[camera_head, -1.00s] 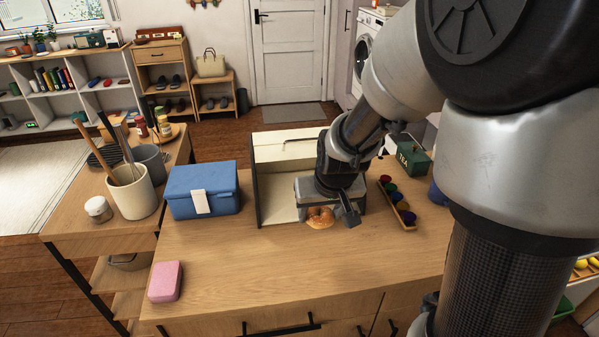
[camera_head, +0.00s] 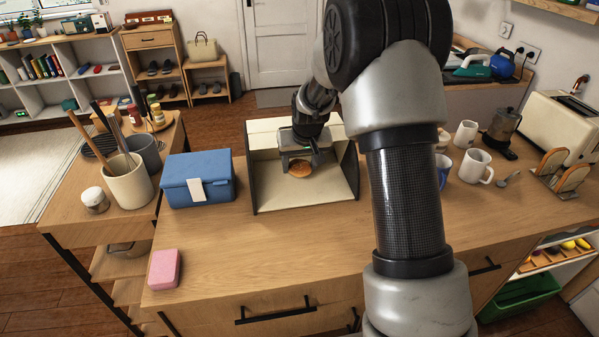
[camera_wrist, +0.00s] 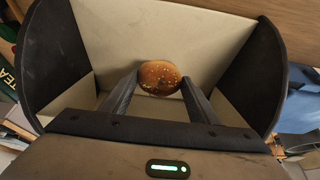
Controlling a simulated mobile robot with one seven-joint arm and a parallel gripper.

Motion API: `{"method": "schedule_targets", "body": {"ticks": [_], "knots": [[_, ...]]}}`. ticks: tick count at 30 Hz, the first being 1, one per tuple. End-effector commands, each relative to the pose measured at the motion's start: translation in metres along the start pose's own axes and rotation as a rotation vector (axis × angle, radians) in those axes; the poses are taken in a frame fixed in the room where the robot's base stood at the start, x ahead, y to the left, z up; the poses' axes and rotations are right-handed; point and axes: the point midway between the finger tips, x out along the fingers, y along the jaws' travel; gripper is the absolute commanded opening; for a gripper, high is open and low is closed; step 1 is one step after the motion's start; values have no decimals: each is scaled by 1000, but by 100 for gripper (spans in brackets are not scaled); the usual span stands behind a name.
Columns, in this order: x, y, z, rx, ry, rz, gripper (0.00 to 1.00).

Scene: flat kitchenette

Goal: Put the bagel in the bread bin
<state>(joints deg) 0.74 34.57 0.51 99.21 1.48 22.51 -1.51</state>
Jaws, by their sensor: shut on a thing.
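The bagel (camera_head: 300,170) is round and golden brown. In the wrist view the bagel (camera_wrist: 160,77) shows seeds and sits between the two finger ends. My gripper (camera_head: 299,163) is shut on it and reaches in through the open front of the bread bin. The bread bin (camera_head: 335,192) is a cream box with dark side panels, standing on the counter. In the wrist view its dark sides and pale inner walls (camera_wrist: 118,35) surround the fingers. I cannot tell whether the bagel touches the bin's floor.
A blue box (camera_head: 198,180) stands just left of the bin, and a pink block (camera_head: 164,268) lies at the front left. Mugs (camera_head: 476,166) and a toaster (camera_head: 555,125) are to the right. The counter in front of the bin is clear.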

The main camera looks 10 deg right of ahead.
Motion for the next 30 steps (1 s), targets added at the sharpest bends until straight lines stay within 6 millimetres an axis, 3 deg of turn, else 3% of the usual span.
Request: {"method": "schedule_targets", "body": {"ticks": [7, 10, 21, 22, 24, 30], "knots": [[28, 0, 14, 0, -4, 0, 49], [38, 0, 9, 0, -1, 0, 49], [44, 0, 11, 0, 0, 0, 49], [42, 0, 10, 0, 0, 0, 60], [41, 0, 10, 0, 0, 0, 72], [41, 0, 10, 0, 0, 0, 73]]}}
